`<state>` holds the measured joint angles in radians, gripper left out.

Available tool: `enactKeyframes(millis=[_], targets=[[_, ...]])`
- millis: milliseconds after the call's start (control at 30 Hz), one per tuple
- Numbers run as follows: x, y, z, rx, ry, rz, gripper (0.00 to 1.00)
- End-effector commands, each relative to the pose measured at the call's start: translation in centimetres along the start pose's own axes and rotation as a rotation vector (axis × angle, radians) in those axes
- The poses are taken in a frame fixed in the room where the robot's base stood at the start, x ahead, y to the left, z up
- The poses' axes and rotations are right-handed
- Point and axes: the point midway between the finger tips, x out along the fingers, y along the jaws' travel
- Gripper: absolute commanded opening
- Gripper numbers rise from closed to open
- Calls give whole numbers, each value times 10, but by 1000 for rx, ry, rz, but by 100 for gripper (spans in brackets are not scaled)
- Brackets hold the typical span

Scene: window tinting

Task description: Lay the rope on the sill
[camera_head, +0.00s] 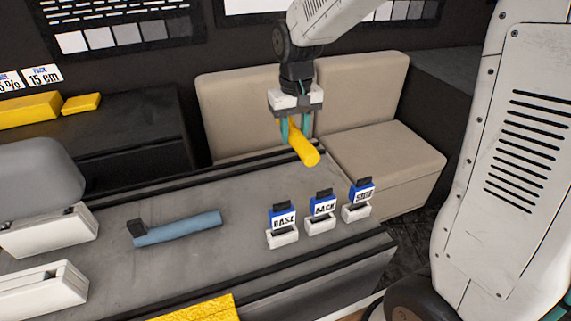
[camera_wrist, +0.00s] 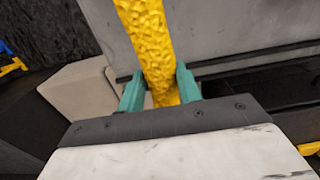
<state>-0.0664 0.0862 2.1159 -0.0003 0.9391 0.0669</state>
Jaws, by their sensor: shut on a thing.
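A thick yellow rope-like roll (camera_head: 304,147) with a rough, towel-like surface is held between the teal fingers of my gripper (camera_head: 296,134). It hangs in the air above the far edge of the grey bench top (camera_head: 180,262), tilted toward the camera. In the wrist view the yellow rope (camera_wrist: 147,42) runs up between the two fingers (camera_wrist: 160,86) and out of the top of the picture. My gripper is shut on it. I cannot tell for sure which surface is the sill; black strips (camera_head: 330,266) run along the bench top's edges.
A blue roll (camera_head: 178,228) with a black block lies on the bench. Three labelled blue blocks in white holders, BASE (camera_head: 284,218), BACK (camera_head: 322,205) and one more (camera_head: 361,192), stand at right. A yellow cloth (camera_head: 200,309) lies in front. A beige seat (camera_head: 385,158) stands behind.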

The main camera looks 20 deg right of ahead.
Motion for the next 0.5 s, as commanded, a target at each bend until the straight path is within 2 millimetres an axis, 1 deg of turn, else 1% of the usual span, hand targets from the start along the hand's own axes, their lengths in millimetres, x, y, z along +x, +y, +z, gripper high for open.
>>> enactKeyframes(millis=[67, 300, 500], targets=[[7, 0, 1, -1, -3, 0, 9], [50, 0, 1, -1, -5, 0, 9], [66, 0, 0, 0, -2, 0, 9]])
